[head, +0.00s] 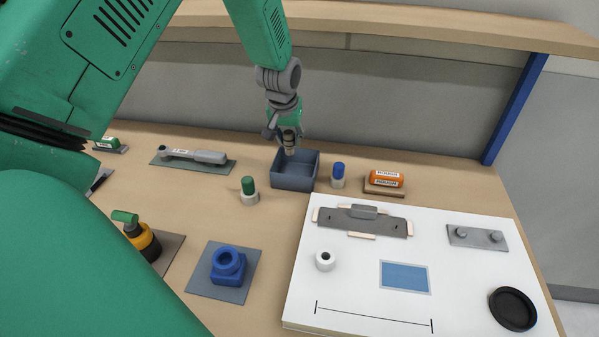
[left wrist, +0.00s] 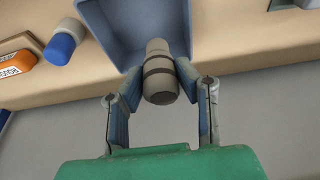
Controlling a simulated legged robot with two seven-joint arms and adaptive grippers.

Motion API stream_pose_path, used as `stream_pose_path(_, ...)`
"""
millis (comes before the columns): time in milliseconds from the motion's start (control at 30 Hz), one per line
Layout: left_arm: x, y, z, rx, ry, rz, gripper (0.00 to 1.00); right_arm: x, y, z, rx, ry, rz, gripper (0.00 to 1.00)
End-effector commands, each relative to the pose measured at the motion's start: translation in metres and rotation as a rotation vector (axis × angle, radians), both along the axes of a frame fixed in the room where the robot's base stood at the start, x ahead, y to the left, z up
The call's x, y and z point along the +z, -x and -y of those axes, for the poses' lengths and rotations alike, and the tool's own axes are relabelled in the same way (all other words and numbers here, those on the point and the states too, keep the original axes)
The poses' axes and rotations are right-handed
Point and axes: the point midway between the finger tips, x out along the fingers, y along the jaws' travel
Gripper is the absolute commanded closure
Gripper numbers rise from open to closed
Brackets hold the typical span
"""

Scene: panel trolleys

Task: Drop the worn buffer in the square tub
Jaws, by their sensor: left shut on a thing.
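The worn buffer (head: 290,150) is a small beige-grey cylinder with dark bands. It also shows in the left wrist view (left wrist: 160,65), between the two fingers. My left gripper (head: 284,136) is shut on it and points down. The square tub (head: 293,184) is an open blue-grey box at the back middle of the bench. The buffer is over the tub's opening, its lower end near rim height; I cannot tell exactly how deep. In the left wrist view the tub (left wrist: 105,35) lies behind the buffer. My right gripper is not in view.
A blue-capped pot (head: 338,176) stands close right of the tub, and a green-capped pot (head: 249,191) front left. An orange block (head: 386,179) is farther right. A sander-like tool (head: 195,156) lies left. A white board (head: 350,285) with several parts fills the right front.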

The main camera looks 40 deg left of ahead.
Motion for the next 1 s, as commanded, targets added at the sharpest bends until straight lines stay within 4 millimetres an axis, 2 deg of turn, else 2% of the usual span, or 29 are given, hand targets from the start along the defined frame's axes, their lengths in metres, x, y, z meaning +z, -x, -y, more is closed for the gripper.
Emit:
stream_pose_path(33, -0.010, 0.000, 0.000, 0.000, 0.000, -0.001, 1.00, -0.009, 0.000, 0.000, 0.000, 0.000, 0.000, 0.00)
stream_pose_path(333, -0.045, 0.000, 0.001, 0.000, 0.000, -0.001, 1.00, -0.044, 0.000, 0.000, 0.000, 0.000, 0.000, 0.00)
stream_pose_path(467, -0.050, 0.000, 0.002, 0.000, -0.002, -0.001, 1.00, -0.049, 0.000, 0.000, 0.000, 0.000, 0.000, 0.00)
stream_pose_path(700, -0.050, 0.000, 0.000, 0.000, 0.000, 0.000, 1.00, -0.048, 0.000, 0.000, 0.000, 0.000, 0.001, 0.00)
stream_pose_path(733, -0.050, 0.000, 0.000, 0.000, 0.000, -0.001, 0.70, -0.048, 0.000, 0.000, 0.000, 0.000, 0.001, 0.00)
stream_pose_path(800, -0.050, 0.000, 0.000, 0.000, 0.000, -0.001, 0.49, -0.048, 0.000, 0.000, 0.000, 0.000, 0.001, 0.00)
stream_pose_path(1000, -0.050, 0.000, 0.000, 0.000, 0.000, -0.001, 0.49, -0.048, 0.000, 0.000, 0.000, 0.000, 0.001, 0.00)
